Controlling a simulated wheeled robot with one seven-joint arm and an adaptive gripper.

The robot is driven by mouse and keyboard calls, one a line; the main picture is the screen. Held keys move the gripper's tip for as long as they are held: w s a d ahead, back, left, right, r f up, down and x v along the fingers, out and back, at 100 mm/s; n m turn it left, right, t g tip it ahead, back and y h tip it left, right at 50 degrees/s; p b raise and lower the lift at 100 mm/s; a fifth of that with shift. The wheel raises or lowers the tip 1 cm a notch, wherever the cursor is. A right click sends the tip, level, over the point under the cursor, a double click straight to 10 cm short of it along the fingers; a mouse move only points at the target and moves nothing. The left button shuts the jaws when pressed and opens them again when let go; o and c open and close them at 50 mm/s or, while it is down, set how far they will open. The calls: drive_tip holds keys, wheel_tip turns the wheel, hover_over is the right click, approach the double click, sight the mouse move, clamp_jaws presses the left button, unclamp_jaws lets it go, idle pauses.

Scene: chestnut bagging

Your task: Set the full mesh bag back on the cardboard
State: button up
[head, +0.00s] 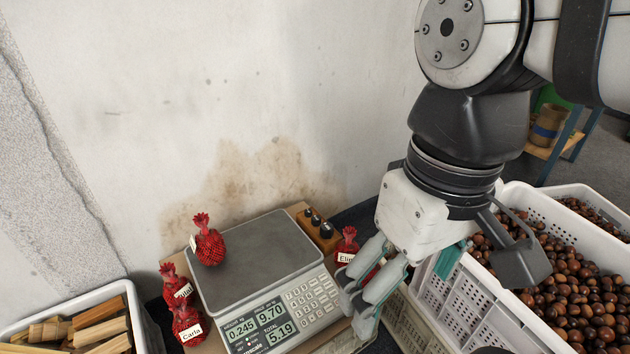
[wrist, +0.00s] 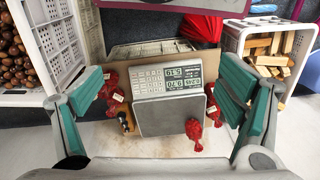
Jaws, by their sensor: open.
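A full red mesh bag (head: 209,246) with a tied top stands on the scale's grey plate, near its back left corner; it also shows in the wrist view (wrist: 193,134). The brown cardboard (wrist: 209,62) lies under and around the scale (head: 262,262). Two more red bags stand left of the scale, one labelled Carla (head: 187,325), the other (head: 175,285) behind it. A bag labelled Elio (head: 346,245) stands to the right, partly hidden behind my gripper. My gripper (head: 362,294) is open and empty, above the scale's right side, apart from the bag on the plate.
White crates of chestnuts (head: 570,290) stand at the right. A crate of wood pieces (head: 95,325) is at the lower left. A wooden block with dark weights (head: 318,228) sits behind the scale. The stained wall (head: 270,120) closes off the back.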

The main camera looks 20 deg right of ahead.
drive_tip(key=s, duration=0.1)
drive_tip(key=s+f, duration=0.1)
drive_tip(key=s+m, duration=0.1)
drive_tip(key=shift+d+f, duration=0.35)
drive_tip(key=shift+d, duration=0.05)
idle(0.5)
wheel_tip(320, 180, up, 32)
drive_tip(key=t+p, duration=0.4)
drive_tip(key=p, duration=2.6)
drive_tip(key=shift+d+r+p, duration=0.2)
drive_tip(key=shift+p, duration=0.1)
